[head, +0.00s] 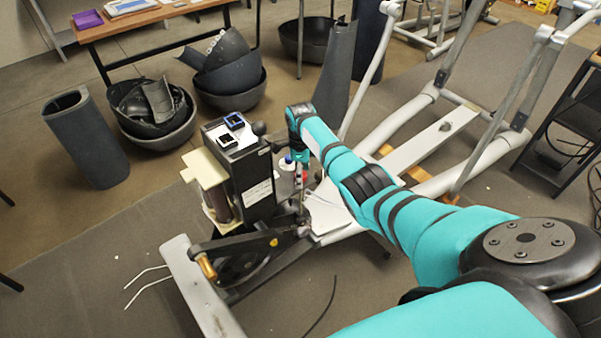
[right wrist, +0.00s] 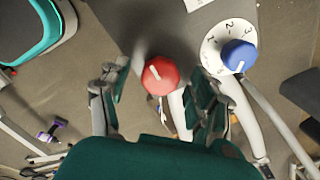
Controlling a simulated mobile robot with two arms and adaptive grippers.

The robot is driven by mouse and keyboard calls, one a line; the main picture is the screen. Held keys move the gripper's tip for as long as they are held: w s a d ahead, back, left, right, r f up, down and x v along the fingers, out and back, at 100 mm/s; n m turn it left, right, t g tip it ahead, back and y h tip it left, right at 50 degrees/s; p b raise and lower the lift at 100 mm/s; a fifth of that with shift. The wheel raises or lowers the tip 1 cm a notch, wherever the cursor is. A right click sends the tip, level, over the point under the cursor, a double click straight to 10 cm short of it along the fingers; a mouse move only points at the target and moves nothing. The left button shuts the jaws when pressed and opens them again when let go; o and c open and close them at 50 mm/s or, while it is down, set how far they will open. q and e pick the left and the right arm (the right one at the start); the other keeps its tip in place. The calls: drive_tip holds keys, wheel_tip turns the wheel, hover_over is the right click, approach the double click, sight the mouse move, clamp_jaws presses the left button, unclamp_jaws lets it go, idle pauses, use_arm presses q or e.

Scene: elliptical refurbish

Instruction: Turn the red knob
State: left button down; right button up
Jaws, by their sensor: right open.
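The red knob (right wrist: 160,76) has a short white mark on its face. In the right wrist view it sits between and just beyond the fingertips of my right gripper (right wrist: 159,90). The gripper is open, with a finger on each side of the knob and a visible gap on both sides. Contact cannot be made out. In the head view my right gripper (head: 300,178) hangs down beside the dark upright housing (head: 253,185) of the elliptical machine, and largely hides the red knob. My left gripper is not in view.
A blue knob (right wrist: 238,56) on a white numbered dial is close to the right finger. Small box-like devices (head: 233,121) sit on top of the housing. Machine rails (head: 390,120) extend behind. Dark bins (head: 150,110) stand at the left. The floor at front left is mostly clear.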

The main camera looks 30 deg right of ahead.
drive_tip(key=c, duration=1.2)
